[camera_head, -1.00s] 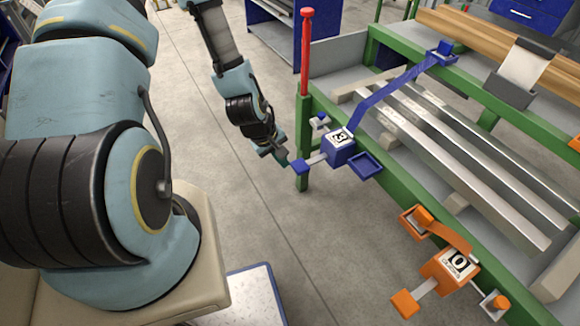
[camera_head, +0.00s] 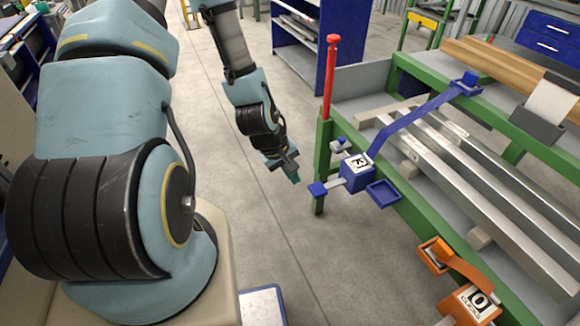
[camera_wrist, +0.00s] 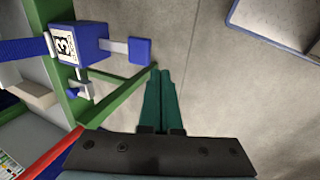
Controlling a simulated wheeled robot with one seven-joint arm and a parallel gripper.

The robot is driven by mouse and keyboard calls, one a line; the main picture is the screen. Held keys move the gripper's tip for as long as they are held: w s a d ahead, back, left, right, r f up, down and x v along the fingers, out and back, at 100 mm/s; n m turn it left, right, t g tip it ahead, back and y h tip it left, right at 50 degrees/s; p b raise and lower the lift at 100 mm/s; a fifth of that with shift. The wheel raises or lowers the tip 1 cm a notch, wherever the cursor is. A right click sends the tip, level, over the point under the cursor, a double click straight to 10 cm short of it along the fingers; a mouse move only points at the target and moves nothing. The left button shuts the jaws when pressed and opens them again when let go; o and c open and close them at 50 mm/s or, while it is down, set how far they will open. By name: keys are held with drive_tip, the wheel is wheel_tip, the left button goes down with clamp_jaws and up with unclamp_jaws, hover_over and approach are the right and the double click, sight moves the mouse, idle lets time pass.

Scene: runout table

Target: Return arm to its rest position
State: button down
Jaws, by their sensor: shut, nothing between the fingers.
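My gripper (camera_head: 291,175) hangs at the end of my arm, pointing down over the bare floor to the left of the green runout table (camera_head: 322,160). In the wrist view its two teal fingers (camera_wrist: 160,85) are together with nothing between them. The blue block marked 3 (camera_head: 356,171) on the table's near corner is to the right of the gripper, with a gap between them. It also shows in the wrist view (camera_wrist: 85,45), at upper left.
A red post (camera_head: 330,75) rises from the table's corner. An orange block marked 0 (camera_head: 468,303) is mounted lower on the table edge. Metal bars (camera_head: 465,170) lie on the table. A blue cabinet (camera_head: 300,40) stands behind. Grey floor (camera_head: 270,225) is clear below the gripper.

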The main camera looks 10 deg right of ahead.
drive_tip(key=w+a+r+m+y+p, duration=0.1)
drive_tip(key=a+r+m+y, duration=0.2)
drive_tip(key=a+r, duration=1.7)
wheel_tip(320, 180, up, 4)
drive_tip(key=shift+a+r+t+y+p, duration=0.25)
drive_tip(key=shift+t+y+p, duration=0.15)
drive_tip(key=shift+y, duration=0.1)
drive_tip(key=c, duration=1.6)
unclamp_jaws()
